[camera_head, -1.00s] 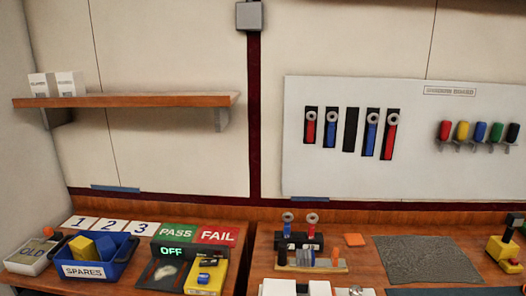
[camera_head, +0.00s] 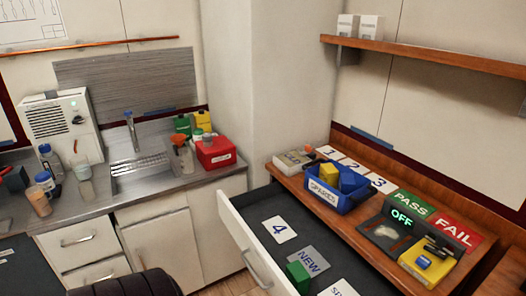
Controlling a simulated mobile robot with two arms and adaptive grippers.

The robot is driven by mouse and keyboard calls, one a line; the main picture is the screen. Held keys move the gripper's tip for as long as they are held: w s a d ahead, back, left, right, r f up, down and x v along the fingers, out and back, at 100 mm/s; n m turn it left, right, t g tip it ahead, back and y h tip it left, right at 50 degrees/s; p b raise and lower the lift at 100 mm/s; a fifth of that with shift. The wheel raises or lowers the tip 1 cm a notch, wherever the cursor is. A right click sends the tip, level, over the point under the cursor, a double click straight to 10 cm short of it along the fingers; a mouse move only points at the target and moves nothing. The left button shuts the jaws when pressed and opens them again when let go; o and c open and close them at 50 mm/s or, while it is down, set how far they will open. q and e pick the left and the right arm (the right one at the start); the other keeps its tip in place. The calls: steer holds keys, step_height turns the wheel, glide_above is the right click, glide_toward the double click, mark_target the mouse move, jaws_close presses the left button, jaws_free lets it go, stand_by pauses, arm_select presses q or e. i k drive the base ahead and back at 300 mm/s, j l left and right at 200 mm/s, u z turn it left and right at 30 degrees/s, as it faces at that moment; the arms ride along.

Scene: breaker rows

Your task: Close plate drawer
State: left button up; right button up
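An open drawer (camera_head: 236,236) with a white front and a metal handle (camera_head: 256,270) juts out from under the wooden bench at the lower middle of the head view. Its dark-lined inside holds a plate marked 4 (camera_head: 280,229), a grey plate marked NEW (camera_head: 309,261), a green block (camera_head: 298,277) and a partly cut-off white plate (camera_head: 338,288). The lower end of the drawer runs out of the picture. Neither gripper can be made out in this view.
On the bench above the drawer stand a blue SPARES bin (camera_head: 326,196), a tester reading OFF (camera_head: 401,217) and a yellow box (camera_head: 424,265). A sink counter (camera_head: 147,195) with closed white cupboards is at left. A dark rounded shape (camera_head: 126,284) shows at bottom left.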

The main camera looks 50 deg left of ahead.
mark_target(243, 215)
steer(key=u, duration=1.55)
